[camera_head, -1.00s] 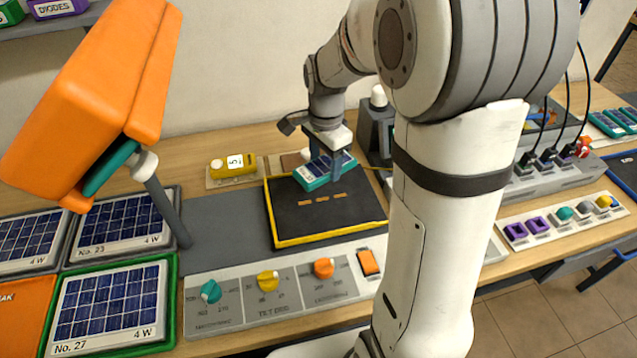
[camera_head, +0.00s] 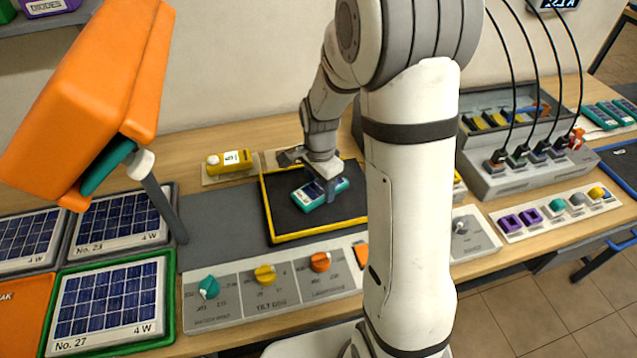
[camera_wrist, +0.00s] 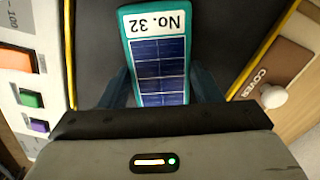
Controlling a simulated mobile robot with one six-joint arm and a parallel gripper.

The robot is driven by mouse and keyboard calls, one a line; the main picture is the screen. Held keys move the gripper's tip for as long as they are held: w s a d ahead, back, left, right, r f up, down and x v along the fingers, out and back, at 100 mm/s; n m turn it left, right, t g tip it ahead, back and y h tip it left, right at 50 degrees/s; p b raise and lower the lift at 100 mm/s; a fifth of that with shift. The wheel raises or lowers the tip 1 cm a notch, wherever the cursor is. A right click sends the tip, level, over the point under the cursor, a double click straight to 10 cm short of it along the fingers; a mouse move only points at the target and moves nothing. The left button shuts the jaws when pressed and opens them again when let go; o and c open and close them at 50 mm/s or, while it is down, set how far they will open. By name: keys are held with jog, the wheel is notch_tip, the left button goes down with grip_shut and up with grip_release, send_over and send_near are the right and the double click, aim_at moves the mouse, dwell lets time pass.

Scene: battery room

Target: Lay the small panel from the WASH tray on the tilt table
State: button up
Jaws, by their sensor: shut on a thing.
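The small panel (camera_head: 318,195), teal-framed with dark blue cells and a white end label, is at the black, yellow-edged tilt table (camera_head: 285,222). My gripper (camera_head: 329,186) is shut on the panel, low over the table's surface. In the wrist view the panel (camera_wrist: 158,60) reads "No. 32" and lies between my two fingers. The black table surface (camera_wrist: 95,45) shows around it. I cannot tell whether the panel touches the surface. My arm hides the table's right part. I cannot make out a WASH label on any tray.
A lamp with an orange head (camera_head: 95,90) leans over the bench at left. A knob console (camera_head: 265,290) runs along the front.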

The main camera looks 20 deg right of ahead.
aim_at(320, 188)
jog(key=o, duration=1.1)
jog(key=shift+f, duration=0.1)
jog(key=shift+c, duration=0.2)
notch_tip(320, 188, up, 11)
jog(key=s+r+n+t, duration=0.1)
jog(key=s+r+n, duration=0.1)
jog(key=s+n, duration=0.4)
jog(key=s+r+n+t, duration=0.2)
jog(key=s+n, duration=0.5)
jog(key=s, duration=0.5)
jog(key=shift+a+r+b, duration=0.15)
jog(key=shift+r+b, duration=0.25)
